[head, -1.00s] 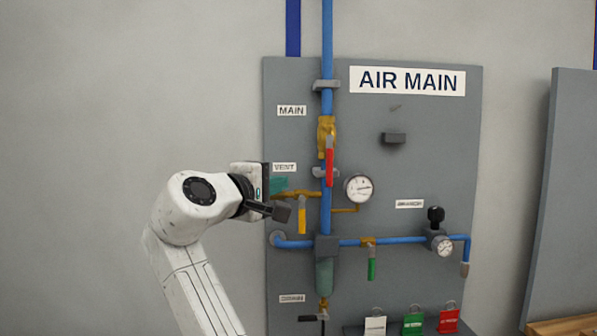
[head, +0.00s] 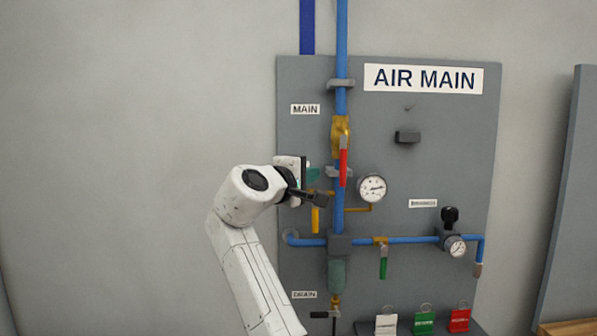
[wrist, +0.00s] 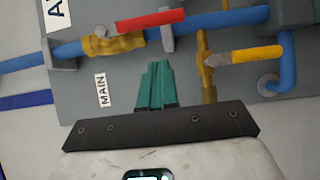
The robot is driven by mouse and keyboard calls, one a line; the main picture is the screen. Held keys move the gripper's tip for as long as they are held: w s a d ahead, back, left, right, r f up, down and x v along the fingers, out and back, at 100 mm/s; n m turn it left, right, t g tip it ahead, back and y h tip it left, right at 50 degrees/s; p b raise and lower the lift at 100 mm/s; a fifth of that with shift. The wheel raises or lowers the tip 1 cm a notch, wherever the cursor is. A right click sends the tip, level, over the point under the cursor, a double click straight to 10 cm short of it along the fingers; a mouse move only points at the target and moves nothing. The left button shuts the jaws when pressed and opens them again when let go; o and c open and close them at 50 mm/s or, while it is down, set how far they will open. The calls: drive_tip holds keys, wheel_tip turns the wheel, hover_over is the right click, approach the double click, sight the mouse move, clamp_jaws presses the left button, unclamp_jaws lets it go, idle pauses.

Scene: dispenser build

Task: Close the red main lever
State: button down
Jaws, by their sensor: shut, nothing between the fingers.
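The red main lever (head: 343,168) hangs straight down, in line with the blue vertical pipe, below the brass main valve (head: 340,137). In the wrist view the red lever (wrist: 152,19) lies along the blue pipe, beyond the fingertips and apart from them. My gripper (wrist: 157,68) has its green fingers shut with nothing between them. In the head view my gripper (head: 312,176) is to the left of and slightly below the lever, partly hidden by my own wrist.
The yellow vent lever (head: 315,220) hangs just below my gripper; it also shows in the wrist view (wrist: 257,54). A pressure gauge (head: 371,188) sits right of the pipe. A green lever (head: 383,267) hangs lower right. Open wall lies to the left.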

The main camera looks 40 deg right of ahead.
sight(342, 162)
drive_tip(key=shift+s+d+p, duration=0.25)
drive_tip(key=shift+d+p, duration=0.15)
drive_tip(key=shift+d, duration=0.9)
drive_tip(key=shift+s+d+p, duration=0.2)
drive_tip(key=shift+d+p, duration=0.2)
drive_tip(key=shift+d, duration=0.9)
drive_tip(key=shift+s+d+f+n, duration=0.1)
drive_tip(key=shift+s+d+n, duration=0.05)
drive_tip(key=shift+n, duration=0.15)
